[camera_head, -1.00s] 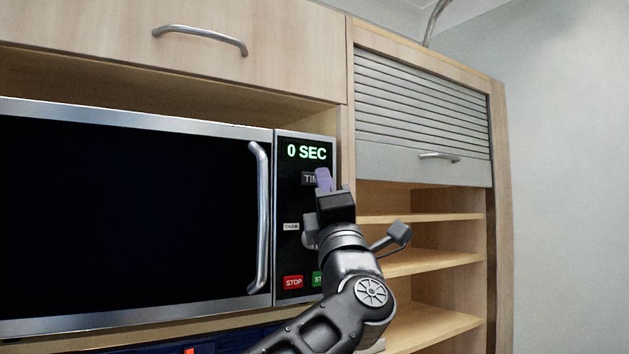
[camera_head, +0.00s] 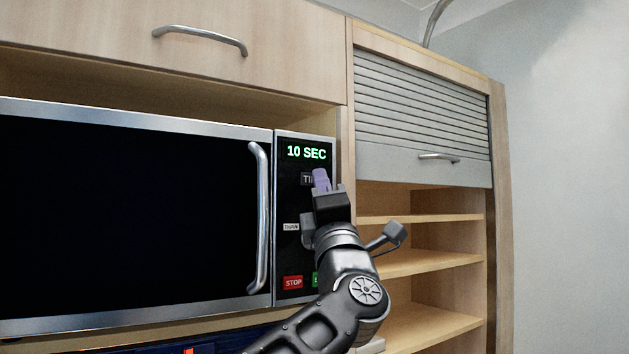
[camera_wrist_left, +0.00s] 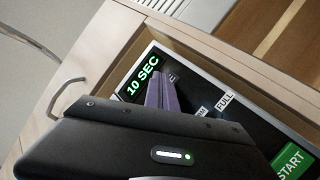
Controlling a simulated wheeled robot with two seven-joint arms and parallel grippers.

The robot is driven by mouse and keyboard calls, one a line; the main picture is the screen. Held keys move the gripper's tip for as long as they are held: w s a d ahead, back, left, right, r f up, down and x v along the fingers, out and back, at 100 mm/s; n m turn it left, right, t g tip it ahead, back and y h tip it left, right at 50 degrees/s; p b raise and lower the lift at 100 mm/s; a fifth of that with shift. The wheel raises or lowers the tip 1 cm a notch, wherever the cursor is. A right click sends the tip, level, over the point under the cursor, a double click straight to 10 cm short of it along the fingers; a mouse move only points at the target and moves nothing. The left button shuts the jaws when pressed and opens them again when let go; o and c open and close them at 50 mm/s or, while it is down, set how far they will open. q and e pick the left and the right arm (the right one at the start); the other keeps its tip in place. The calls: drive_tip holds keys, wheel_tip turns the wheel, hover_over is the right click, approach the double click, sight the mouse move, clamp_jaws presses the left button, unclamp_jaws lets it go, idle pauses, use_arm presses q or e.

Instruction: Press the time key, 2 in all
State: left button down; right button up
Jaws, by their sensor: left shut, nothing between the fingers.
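The time key (camera_head: 306,179) is a dark key below the microwave's display (camera_head: 307,153), which reads 10 SEC in green. My left gripper (camera_head: 321,178) is shut and empty, with its purple fingertips in front of the time key's right part, hiding some of its lettering. In the left wrist view the closed purple fingers (camera_wrist_left: 160,92) lie close to the panel just by the display (camera_wrist_left: 142,78). The time key is mostly hidden there. I cannot tell whether the fingertips touch it. My right gripper is not in view.
Lower on the panel are a thaw key (camera_head: 291,227), a red stop key (camera_head: 293,282) and a green start key, partly hidden by my arm; it shows in the wrist view (camera_wrist_left: 291,160). The door handle (camera_head: 259,218) stands out left of the panel. Open shelves (camera_head: 433,262) are at right.

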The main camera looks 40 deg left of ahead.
use_arm(q)
drive_tip(key=shift+d, duration=0.1)
drive_tip(key=shift+s+d, duration=0.25)
drive_tip(key=shift+d, duration=0.45)
drive_tip(key=shift+b, duration=0.3)
drive_tip(key=d, duration=0.1)
drive_tip(key=s+d, duration=0.1)
drive_tip(key=d, duration=0.2)
drive_tip(key=shift+s+d+b, duration=0.25)
drive_tip(key=shift+d+b, duration=0.1)
drive_tip(key=shift+b, duration=0.05)
idle(2.3)
